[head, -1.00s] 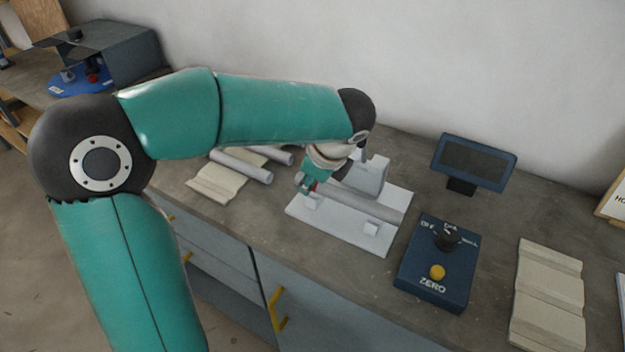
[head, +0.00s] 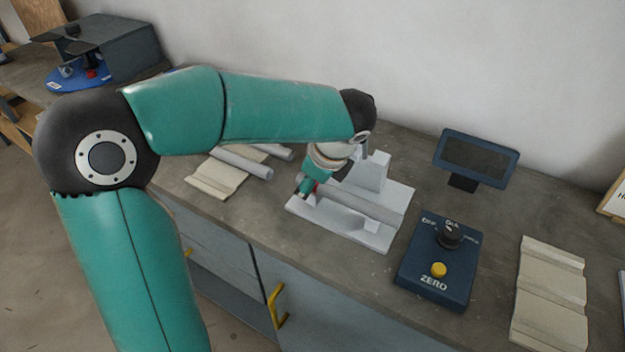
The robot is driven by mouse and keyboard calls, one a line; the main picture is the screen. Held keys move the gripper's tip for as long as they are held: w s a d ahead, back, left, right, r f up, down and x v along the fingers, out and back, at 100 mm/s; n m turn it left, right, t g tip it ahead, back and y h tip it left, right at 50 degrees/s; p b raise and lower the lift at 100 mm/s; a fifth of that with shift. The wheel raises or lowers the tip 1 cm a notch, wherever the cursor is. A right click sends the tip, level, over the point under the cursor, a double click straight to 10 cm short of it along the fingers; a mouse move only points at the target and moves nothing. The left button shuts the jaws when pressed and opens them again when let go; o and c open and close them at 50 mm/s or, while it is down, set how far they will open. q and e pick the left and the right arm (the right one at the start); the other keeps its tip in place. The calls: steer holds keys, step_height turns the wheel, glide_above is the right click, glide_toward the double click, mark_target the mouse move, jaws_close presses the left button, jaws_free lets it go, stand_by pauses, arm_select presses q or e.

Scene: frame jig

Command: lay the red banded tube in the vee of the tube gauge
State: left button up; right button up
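The tube gauge (head: 376,240) is a pale plate with a long vee and an upright block, lying on the bench. My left gripper (head: 307,189) is at the left end of the vee, low over the plate. A small red patch (head: 315,186) shows at its fingers, likely the band of the red banded tube. The fingers and wrist hide most of this end. A long grey-white shape (head: 372,206) runs right from there along the gauge; I cannot tell tube from vee there. Whether the fingers are open or shut is not clear. My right gripper is not in view.
Grey tubes (head: 242,163) lie on a cream ridged rack (head: 212,181) to the left. A blue box with a dial and yellow button (head: 438,270) stands right of the gauge, a dark display (head: 478,158) behind it. An empty cream rack (head: 550,295) lies far right.

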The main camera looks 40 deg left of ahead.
arm_select(q)
steer(key=shift+r, duration=0.1)
steer(key=w+v, duration=0.1)
steer(key=v, duration=1)
steer(key=shift+s+d+r, duration=0.25)
steer(key=shift+s+r, duration=0.05)
steer(key=shift+s, duration=0.2)
